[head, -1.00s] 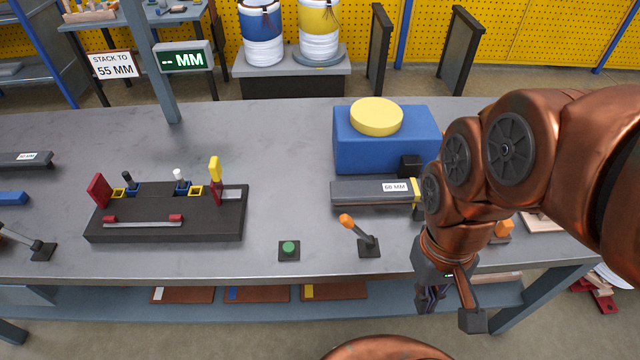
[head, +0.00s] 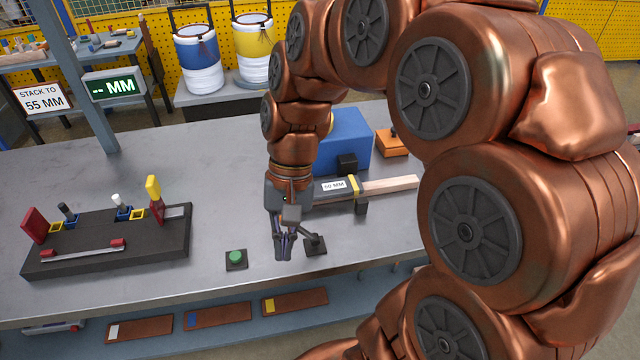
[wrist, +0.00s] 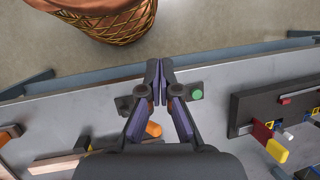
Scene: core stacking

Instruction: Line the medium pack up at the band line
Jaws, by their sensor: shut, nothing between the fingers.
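No item is plainly marked as the medium pack, so I cannot tell which it is. A pale wooden strip (head: 392,186) lies at the right end of a grey guide (head: 328,192) with a 60 MM label. A yellow band (head: 353,186) crosses the guide near that end. The strip also shows at the lower left of the wrist view (wrist: 55,163). My gripper (head: 283,250) is shut and empty, pointing down near the table's front edge, beside a lever base (head: 315,246). The lever's orange knob (wrist: 153,129) shows in the wrist view. My gripper's fingertips (wrist: 160,80) are together there.
A green button (head: 236,257) sits left of my gripper. A black fixture (head: 110,240) with red and yellow flags stands further left. A blue box (head: 346,138) stands behind the guide, with an orange block (head: 391,143) to its right. The table's middle left is clear.

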